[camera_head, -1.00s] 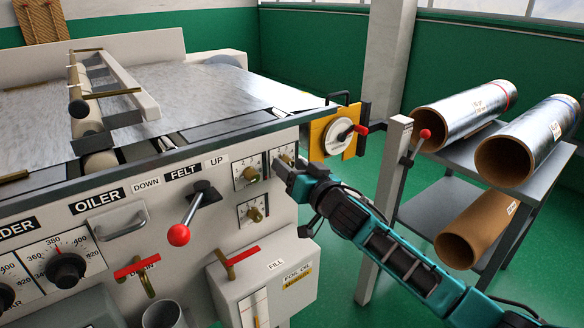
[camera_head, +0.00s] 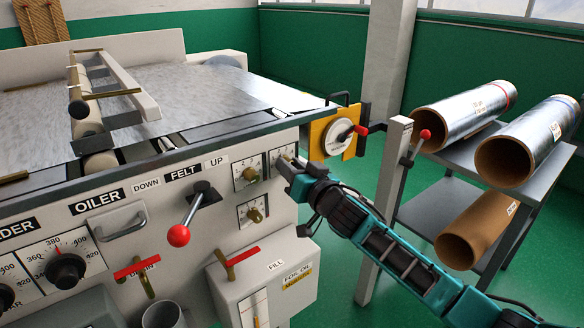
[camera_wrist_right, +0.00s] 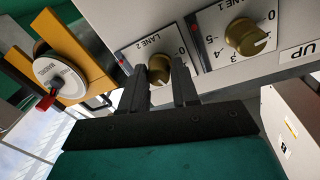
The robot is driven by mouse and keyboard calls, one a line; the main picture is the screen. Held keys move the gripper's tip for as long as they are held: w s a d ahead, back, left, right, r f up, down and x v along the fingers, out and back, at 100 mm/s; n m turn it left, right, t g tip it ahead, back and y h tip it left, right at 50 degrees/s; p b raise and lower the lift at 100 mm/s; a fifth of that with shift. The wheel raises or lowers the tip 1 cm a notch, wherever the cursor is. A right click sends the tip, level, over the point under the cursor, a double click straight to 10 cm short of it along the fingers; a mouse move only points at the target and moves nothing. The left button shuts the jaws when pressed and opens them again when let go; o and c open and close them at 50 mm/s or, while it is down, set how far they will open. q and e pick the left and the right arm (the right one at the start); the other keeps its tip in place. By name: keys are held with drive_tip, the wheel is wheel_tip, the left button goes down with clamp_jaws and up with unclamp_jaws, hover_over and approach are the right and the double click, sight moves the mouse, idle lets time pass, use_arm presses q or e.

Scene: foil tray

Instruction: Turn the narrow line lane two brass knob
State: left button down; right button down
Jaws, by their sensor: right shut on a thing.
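The lane two brass knob (camera_wrist_right: 159,68) sits on its white dial plate (camera_wrist_right: 138,50), marked LANE 2, in the right wrist view. My right gripper (camera_wrist_right: 160,78) is shut on this knob, one dark finger on each side of it. In the head view the gripper (camera_head: 287,168) is at the lane two plate (camera_head: 283,152) near the right end of the machine front and hides much of the knob. My left gripper is not in view.
The lane one knob (camera_wrist_right: 245,37) is close beside the held one. Another brass knob (camera_head: 254,215) is below. A red-ended lever (camera_head: 179,235) sticks out to the left. A yellow plate with a round dial (camera_head: 340,136) and a grey post (camera_head: 385,210) stand to the right.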

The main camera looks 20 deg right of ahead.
drive_tip(key=shift+n, duration=0.4)
drive_tip(key=shift+d+f+n+t+y+p, duration=0.15)
drive_tip(key=shift+n+y, duration=0.3)
drive_tip(key=shift+n, duration=3.55)
drive_tip(key=shift+a+f+n+t+y+p, duration=0.1)
drive_tip(key=shift+n+t+y+p, duration=0.25)
drive_tip(key=shift+n, duration=3.65)
drive_tip(key=c, duration=0.8)
unclamp_jaws()
drive_tip(key=shift+c, duration=0.2)
